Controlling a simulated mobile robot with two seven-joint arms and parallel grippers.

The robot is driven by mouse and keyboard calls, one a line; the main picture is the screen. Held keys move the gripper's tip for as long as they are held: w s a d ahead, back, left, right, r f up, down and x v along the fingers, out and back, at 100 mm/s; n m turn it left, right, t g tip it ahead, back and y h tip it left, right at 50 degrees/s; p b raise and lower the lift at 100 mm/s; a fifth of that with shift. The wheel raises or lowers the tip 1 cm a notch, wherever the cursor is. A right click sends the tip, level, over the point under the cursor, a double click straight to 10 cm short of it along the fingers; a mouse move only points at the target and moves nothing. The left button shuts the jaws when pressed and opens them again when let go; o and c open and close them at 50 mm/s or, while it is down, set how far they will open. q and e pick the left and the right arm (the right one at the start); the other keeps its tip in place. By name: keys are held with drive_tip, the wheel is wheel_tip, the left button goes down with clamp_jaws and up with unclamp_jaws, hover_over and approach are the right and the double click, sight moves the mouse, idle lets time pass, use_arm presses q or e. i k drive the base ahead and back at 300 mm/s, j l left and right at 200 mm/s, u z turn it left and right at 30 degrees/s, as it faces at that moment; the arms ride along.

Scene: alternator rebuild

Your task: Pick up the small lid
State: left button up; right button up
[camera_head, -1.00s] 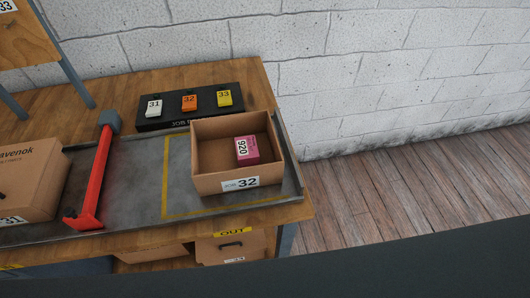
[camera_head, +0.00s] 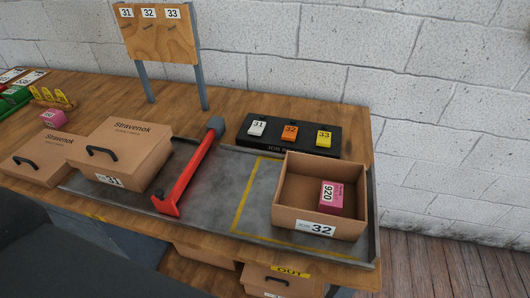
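A flat brown cardboard lid (camera_head: 45,152) with a black handle lies at the left of the bench, and its near left part runs close to the picture's edge. Beside it, a closed brown box labelled 31 (camera_head: 112,181) has a similar lid (camera_head: 125,143) on top with a black handle and the word Stravenok. The frames do not show which lid is the small one. An open brown box labelled 32 (camera_head: 290,224) stands at the right with a pink box marked 920 (camera_head: 331,197) inside. Neither gripper is in view.
A black rack (camera_head: 270,146) holds tags 31, 32 and 33. A wooden board (camera_head: 160,38) stands behind. Another pink box (camera_head: 54,118) sits at the far left.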

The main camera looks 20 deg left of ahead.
sight(41, 161)
drive_tip(key=k+u, duration=0.1)
drive_tip(key=u, duration=2.05)
drive_tip(key=i+j+z, duration=0.1)
drive_tip(key=j+z, duration=0.15)
drive_tip(key=i+j+z, duration=0.1)
drive_tip(key=z, duration=0.15)
drive_tip(key=j, duration=0.1)
